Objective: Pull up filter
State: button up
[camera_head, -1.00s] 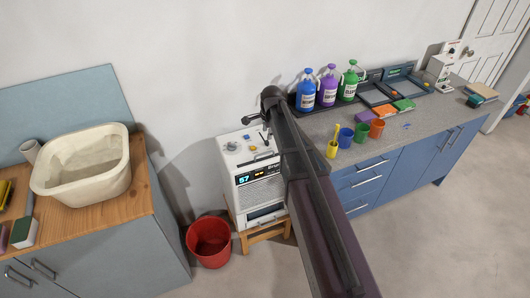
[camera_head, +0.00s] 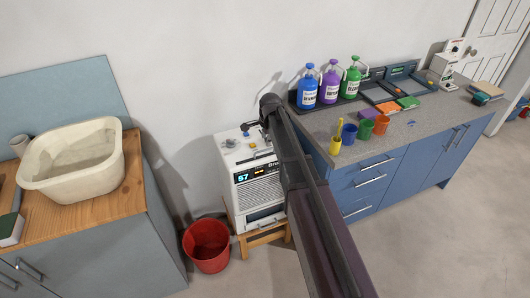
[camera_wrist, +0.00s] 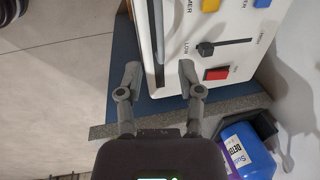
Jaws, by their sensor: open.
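The white machine (camera_head: 257,185) stands on a small wooden stool, with a display reading 57 and a grille on its front. Its top has a bar handle (camera_head: 263,155) near the front edge. In the wrist view its white panel (camera_wrist: 205,50) shows a blue knob, a yellow knob, a slider and a red switch. A dark strip (camera_wrist: 155,45) runs along the panel's left side. My gripper (camera_wrist: 158,75) is open, its fingers on either side of the strip's lower end; contact is unclear. In the head view my arm covers part of the machine. I cannot make out a separate filter.
A red bucket (camera_head: 207,243) stands left of the stool. A blue cabinet (camera_head: 405,175) with bottles and cups stands close on the right. A wooden-topped counter (camera_head: 100,190) with a cream basin (camera_head: 75,160) is at left. The front floor is clear.

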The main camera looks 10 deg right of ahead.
jog(key=shift+w+a+f+b, duration=0.1)
jog(key=shift+w+f+b, duration=0.1)
jog(key=shift+f+b, duration=0.75)
jog(key=shift+w+a+f+b, duration=0.1)
jog(key=shift+w+f+b, duration=0.1)
jog(key=shift+f+b, duration=0.75)
jog(key=shift+w+f+b, duration=0.2)
jog(key=shift+f+b, duration=0.55)
jog(key=shift+f, duration=0.35)
grip_shut()
